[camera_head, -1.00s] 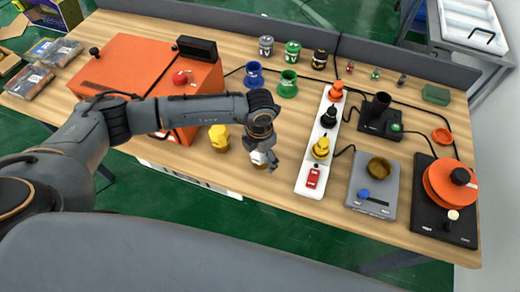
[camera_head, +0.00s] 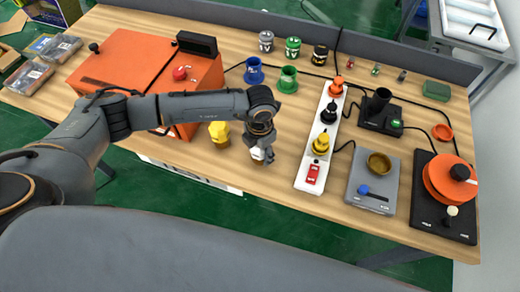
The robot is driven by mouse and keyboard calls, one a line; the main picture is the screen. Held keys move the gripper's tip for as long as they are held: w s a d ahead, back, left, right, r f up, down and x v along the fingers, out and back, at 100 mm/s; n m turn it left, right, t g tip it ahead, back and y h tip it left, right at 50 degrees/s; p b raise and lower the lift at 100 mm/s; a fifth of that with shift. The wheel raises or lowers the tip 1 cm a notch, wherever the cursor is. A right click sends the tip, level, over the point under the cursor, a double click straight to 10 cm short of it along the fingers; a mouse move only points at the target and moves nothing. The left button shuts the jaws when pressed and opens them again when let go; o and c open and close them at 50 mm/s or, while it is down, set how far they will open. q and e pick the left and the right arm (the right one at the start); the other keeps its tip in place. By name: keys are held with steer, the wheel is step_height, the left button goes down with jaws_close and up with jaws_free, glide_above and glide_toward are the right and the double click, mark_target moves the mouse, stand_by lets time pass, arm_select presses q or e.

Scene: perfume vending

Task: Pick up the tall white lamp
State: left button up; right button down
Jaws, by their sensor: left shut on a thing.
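My left gripper (camera_head: 263,154) reaches down from the left arm to the table's front part. It is shut on a small white thing, the white lamp (camera_head: 256,153), with a brownish part below it. The lamp stands at or just above the wooden table; I cannot tell if it touches. The gripper hides much of it, so its full height does not show. A similar yellow lamp (camera_head: 219,132) stands just left of it, apart from the gripper. My right gripper is not in view.
An orange box (camera_head: 125,65) with a red button stands at left. A white power strip (camera_head: 305,172) with plugs lies to the right. Blue (camera_head: 254,73) and green (camera_head: 288,82) cups stand behind the gripper. A grey scale (camera_head: 365,195) lies further right. The table's front edge is close.

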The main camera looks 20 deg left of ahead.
arm_select(q)
steer(key=shift+r, duration=0.45)
step_height(320, 180, up, 2)
steer(key=shift+r+b, duration=0.15)
steer(key=shift+b, duration=0.35)
steer(key=s+d+r+b, duration=0.5)
steer(key=s+d+r, duration=0.2)
steer(key=s, duration=0.5)
steer(key=shift+r, duration=1.4)
